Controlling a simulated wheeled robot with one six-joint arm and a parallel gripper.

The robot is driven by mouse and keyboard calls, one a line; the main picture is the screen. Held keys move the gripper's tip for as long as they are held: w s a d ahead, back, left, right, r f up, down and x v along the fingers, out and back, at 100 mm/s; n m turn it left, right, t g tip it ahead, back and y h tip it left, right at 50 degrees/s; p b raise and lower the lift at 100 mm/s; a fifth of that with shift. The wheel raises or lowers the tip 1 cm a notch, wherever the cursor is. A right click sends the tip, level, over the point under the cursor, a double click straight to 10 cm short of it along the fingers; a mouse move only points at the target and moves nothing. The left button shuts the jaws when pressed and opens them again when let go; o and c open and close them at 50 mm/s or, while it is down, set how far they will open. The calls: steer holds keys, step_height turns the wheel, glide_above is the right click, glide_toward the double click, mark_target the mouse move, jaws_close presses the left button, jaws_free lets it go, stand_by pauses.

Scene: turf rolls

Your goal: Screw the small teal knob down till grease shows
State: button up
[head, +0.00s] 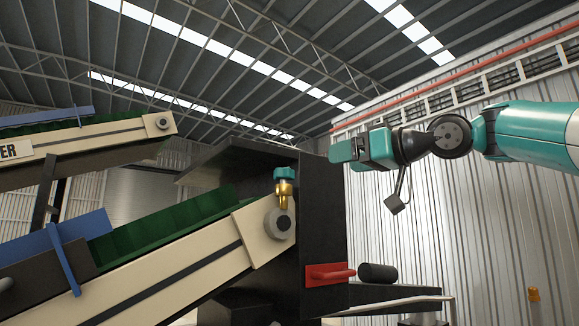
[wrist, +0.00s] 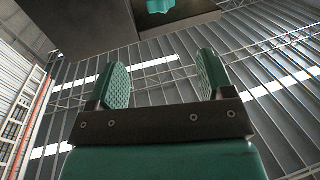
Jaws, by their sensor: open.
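The small teal knob (head: 284,173) sits on top of a brass fitting (head: 284,194) at the upper end of the lower cream conveyor, beside a grey round bearing (head: 279,224). No grease is visible at this size. In the wrist view a teal piece that looks like the knob (wrist: 158,5) is cut off by the top edge. My gripper (head: 338,152) is to the right of the knob and slightly higher in the head view, apart from it. In the wrist view my gripper (wrist: 162,65) has its two teal textured fingers spread, with nothing between them.
A dark panel (head: 325,215) stands just right of the knob, with a red handle (head: 330,273) and a black cylinder (head: 378,273) lower down. The cream conveyor (head: 170,280) slopes down left, carrying green turf. Another conveyor (head: 95,144) is behind. Open air surrounds my gripper.

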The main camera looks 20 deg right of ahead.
mark_target(291, 171)
steer(key=p+x, duration=0.6)
steer(key=x, duration=0.8)
steer(key=shift+a+r+p, duration=0.15)
steer(key=shift+r+p, duration=0.05)
steer(key=shift+p, duration=0.1)
steer(key=shift+w+a+f, duration=0.2)
steer(key=shift+w+a, duration=0.1)
steer(key=shift+w, duration=0.3)
steer(key=c, duration=0.9)
